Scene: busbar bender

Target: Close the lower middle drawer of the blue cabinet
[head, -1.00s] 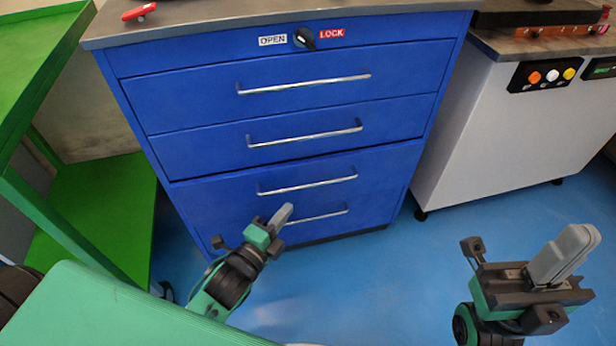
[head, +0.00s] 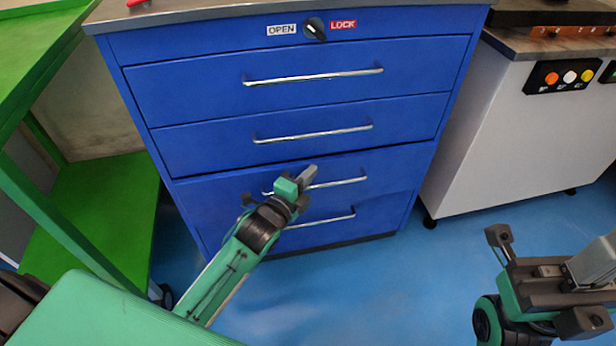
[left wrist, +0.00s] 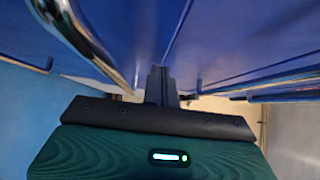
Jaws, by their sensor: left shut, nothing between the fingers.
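The blue cabinet (head: 300,105) stands ahead with several drawers stacked in its front, each with a silver bar handle. The lower middle drawer (head: 225,199), third from the top, seems to stand out slightly, with a dark line along its top edge. My left gripper (head: 312,172) is shut and empty, in front of that drawer at its handle (head: 345,182), hiding part of the handle. In the left wrist view the shut fingers (left wrist: 160,85) point at blue fronts, with a handle (left wrist: 85,40) to the left; contact cannot be told. My right gripper (head: 595,262) looks shut, away from the cabinet.
A green shelf frame (head: 95,210) stands close on the left. A white machine cabinet (head: 515,135) with coloured buttons stands on the right. The blue floor (head: 400,285) is clear in front of the cabinet. A knob (head: 314,29) between OPEN and LOCK labels is above the drawers.

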